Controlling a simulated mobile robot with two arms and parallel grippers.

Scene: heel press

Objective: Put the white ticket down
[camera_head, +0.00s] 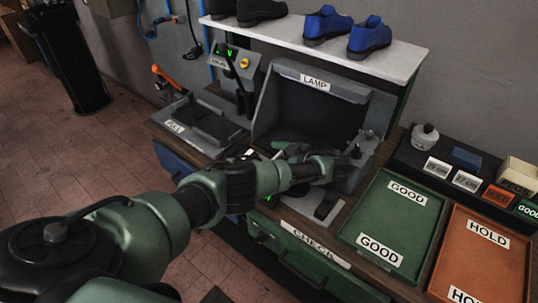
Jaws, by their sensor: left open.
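My left arm reaches in from the lower left across the bench front. Its wrist lies before the grey LAMP booth (315,84) and covers much of the bench there. My left gripper (268,154) is open, partly hidden behind the wrist. A small white patch (249,153) shows just left of it; I cannot tell for sure that it is the white ticket, or whether the gripper touches it. My right gripper is not in view.
A green GOOD tray (429,227) and an orange HOLD tray (463,253) lie empty at the right. Behind them a dark rack (411,157) holds labelled blocks. Blue shoes (370,37) stand on the shelf above. A lever press (233,78) stands left of the booth.

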